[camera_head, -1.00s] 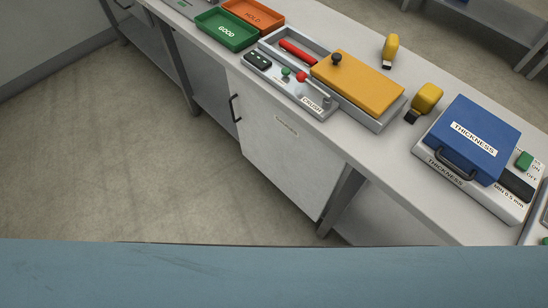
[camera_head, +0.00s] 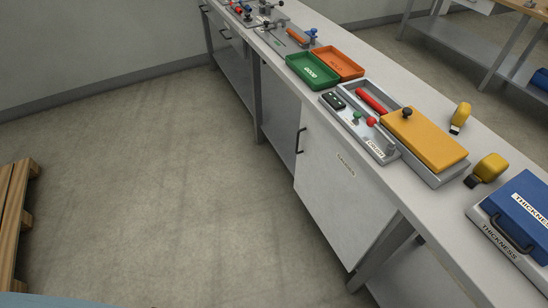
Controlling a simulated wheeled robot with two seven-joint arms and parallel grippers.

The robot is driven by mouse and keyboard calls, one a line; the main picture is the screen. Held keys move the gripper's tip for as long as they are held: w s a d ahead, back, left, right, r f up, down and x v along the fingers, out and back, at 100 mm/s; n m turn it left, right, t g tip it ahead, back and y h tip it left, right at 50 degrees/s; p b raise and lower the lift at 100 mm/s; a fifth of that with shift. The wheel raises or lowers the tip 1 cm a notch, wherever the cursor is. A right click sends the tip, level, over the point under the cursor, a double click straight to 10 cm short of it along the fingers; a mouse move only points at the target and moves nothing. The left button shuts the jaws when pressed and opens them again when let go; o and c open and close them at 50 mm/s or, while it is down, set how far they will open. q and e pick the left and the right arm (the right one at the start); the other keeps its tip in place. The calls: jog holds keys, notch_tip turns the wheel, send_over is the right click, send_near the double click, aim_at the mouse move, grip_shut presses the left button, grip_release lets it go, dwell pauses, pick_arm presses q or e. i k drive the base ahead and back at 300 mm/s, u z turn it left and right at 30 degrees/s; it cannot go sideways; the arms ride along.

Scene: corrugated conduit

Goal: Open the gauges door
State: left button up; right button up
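The gauges door (camera_head: 342,193) is a pale grey cabinet front under the bench, with a small label (camera_head: 346,165) near its top that is too small to read surely. It looks shut. Its dark vertical handle (camera_head: 300,141) is near the door's upper left edge. Neither of my grippers shows in this view.
The bench top (camera_head: 440,201) carries a green GOOD tray (camera_head: 313,73), an orange HOLD tray (camera_head: 338,64), a CRUSH fixture with a yellow lid (camera_head: 424,137), and a blue THICKNESS box (camera_head: 528,209). A wooden pallet (camera_head: 16,215) lies at the left. The floor (camera_head: 170,200) before the door is clear.

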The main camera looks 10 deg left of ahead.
aim_at(348, 207)
jog(key=u, duration=0.35)
jog(key=k, duration=0.8)
jog(key=u, duration=1.2)
jog(key=i, duration=1.7)
jog(key=z, duration=1.2)
jog(key=i, duration=1)
jog(key=z, duration=1)
